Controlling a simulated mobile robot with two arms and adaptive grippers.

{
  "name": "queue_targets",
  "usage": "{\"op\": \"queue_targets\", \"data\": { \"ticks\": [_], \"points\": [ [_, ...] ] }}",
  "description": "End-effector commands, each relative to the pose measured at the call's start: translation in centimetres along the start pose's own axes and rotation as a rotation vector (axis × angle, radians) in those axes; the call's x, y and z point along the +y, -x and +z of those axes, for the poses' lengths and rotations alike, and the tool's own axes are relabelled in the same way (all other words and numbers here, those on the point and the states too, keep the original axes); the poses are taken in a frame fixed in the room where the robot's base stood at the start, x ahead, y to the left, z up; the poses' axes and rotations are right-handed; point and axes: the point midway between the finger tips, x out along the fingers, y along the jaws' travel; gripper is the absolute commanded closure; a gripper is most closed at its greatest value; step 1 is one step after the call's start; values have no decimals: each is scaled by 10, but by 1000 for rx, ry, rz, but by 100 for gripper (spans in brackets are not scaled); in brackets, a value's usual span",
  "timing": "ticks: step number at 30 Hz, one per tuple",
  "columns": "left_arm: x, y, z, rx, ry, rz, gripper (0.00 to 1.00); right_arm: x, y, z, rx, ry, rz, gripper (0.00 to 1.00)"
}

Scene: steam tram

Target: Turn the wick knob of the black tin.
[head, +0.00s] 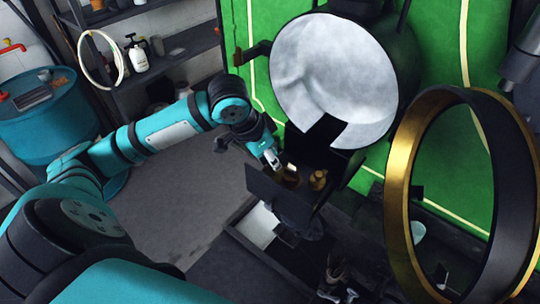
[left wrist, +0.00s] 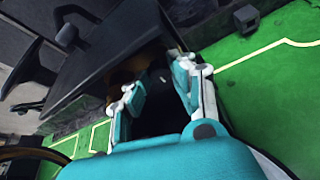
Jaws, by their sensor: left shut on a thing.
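The black tin (head: 297,207) sits below the big pale lamp disc in the head view, with brass parts (head: 318,180) showing at its open top. My left gripper (head: 272,158) reaches down to it from the upper left. In the left wrist view my left gripper (left wrist: 163,88) has its fingers around a dark spot inside the black housing. It is shut on a small part there, which I take to be the wick knob; the fingers and shadow hide it. How far the knob is turned cannot be seen. My right gripper is not in view.
The pale lamp disc (head: 335,82) hangs close above the gripper. A large brass-edged black ring (head: 398,190) stands open at the right. The green tram wall (head: 445,50) is behind. A blue drum (head: 45,118) and a shelf (head: 165,62) stand left; grey floor between is clear.

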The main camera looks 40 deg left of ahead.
Motion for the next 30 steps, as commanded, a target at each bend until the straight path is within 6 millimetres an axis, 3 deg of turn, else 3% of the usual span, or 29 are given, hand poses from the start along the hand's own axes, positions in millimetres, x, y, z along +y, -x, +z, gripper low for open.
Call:
{"op": "queue_targets", "data": {
  "ticks": [20, 21, 26, 30],
  "points": [
    [0, 0, 0, 0, 64, -26, 100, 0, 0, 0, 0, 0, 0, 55],
    [0, 0, 0, 0, 64, -26, 75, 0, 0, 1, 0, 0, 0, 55],
    [0, 0, 0, 0, 63, -26, 54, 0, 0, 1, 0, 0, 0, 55],
    [1, 0, 0, -1, 63, -25, 54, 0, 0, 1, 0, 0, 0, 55]
  ]
}}
